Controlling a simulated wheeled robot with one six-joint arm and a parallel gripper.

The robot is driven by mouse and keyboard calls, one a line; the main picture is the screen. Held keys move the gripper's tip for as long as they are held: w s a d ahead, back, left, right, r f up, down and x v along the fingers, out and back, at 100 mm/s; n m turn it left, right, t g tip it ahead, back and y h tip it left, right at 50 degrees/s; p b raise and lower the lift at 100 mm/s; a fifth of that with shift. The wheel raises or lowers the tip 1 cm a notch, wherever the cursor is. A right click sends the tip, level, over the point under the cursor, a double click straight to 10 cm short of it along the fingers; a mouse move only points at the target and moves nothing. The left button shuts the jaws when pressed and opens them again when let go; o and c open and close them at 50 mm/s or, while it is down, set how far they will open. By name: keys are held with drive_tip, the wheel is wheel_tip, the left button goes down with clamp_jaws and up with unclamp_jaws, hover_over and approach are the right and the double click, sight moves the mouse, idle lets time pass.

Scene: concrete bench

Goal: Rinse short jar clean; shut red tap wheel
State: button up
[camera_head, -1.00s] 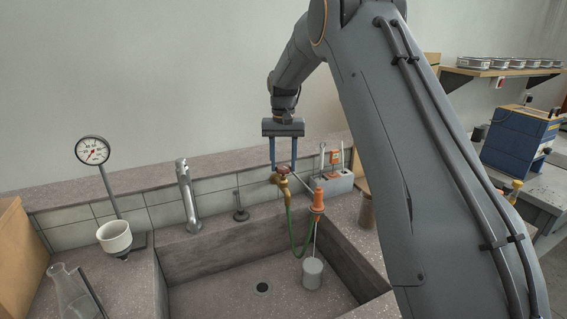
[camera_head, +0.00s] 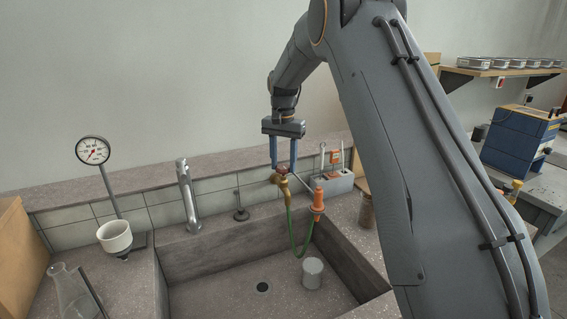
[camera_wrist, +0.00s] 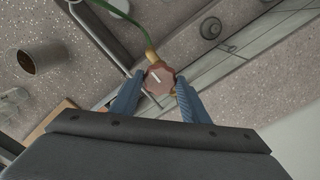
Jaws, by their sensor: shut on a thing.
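The red tap wheel (camera_head: 283,170) sits on a brass tap at the back rim of the sink. In the wrist view the wheel (camera_wrist: 159,79) lies between my two blue fingers. My gripper (camera_head: 283,168) points down and is shut on the wheel; it also shows in the wrist view (camera_wrist: 157,88). The short jar (camera_head: 312,272), a grey cylinder, stands on the sink floor under the orange nozzle (camera_head: 318,202). No water stream shows between nozzle and jar. I cannot tell what is inside the jar.
A green hose (camera_head: 293,235) hangs from the tap into the sink (camera_head: 215,285). A grey spout (camera_head: 188,195) stands left of the tap. A gauge (camera_head: 93,150), white cup (camera_head: 115,237) and glass flask (camera_head: 72,295) are at the left. A brown container (camera_head: 366,211) stands on the right.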

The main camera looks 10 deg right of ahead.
sight(284, 166)
drive_tip(key=shift+w+r, duration=0.1)
drive_tip(key=shift+r, duration=0.05)
drive_tip(key=o, duration=1)
drive_tip(key=shift+o, duration=0.2)
wheel_tip(284, 166, up, 8)
drive_tip(key=shift+f+b, duration=0.15)
drive_tip(key=shift+b, duration=0.8)
